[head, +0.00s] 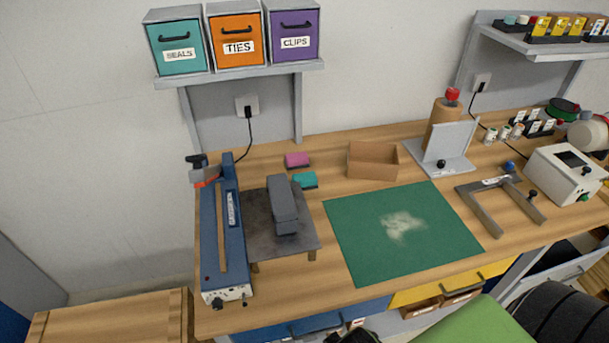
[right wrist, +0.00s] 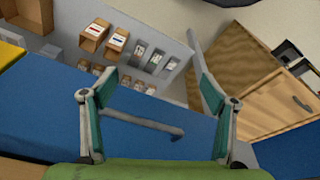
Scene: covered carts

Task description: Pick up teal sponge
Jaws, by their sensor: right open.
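The teal sponge (head: 305,180) lies on the wooden workbench (head: 290,290), a small block just right of a grey fixture and below a pink sponge (head: 297,160). My right gripper (right wrist: 155,95) is open in the right wrist view, its two fingers wide apart with nothing held between them. That view does not show the sponge. In the head view a dark part, likely of my right gripper, shows at the bottom edge, far from the sponge. My left gripper is not in view.
A grey block on a dark plate (head: 262,243) and a blue sealer (head: 223,235) stand left of the sponge. A cardboard box (head: 373,160) is to its right. A green mat (head: 365,258) lies in front. A shelf with bins (head: 235,78) hangs above.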

